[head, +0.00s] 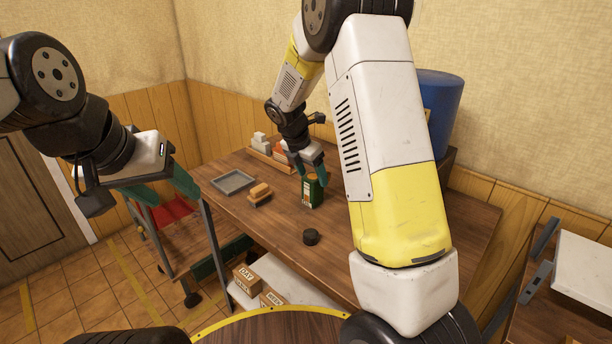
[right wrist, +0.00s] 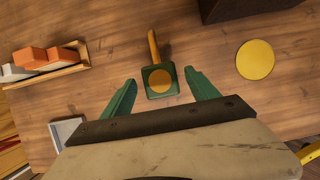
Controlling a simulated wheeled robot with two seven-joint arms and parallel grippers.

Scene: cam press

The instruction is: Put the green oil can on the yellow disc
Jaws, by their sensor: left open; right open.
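The green oil can (head: 313,194) stands upright on the wooden table below my right gripper (head: 312,178). In the right wrist view the can (right wrist: 151,87) shows from above, with an orange round top and a spout pointing away. My right gripper (right wrist: 160,80) is open there, its green fingers either side of the can with gaps showing. The yellow disc (right wrist: 255,60) lies flat and bare on the table, right of the can in the right wrist view. I cannot see it in the head view, where my right arm blocks part of the table. My left gripper (head: 186,198) is open and empty, left of the table.
A wooden holder (right wrist: 72,70) with orange and white blocks stands at the back. A dark box (right wrist: 240,8) is near the disc. A blue barrel (head: 448,95) stands behind.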

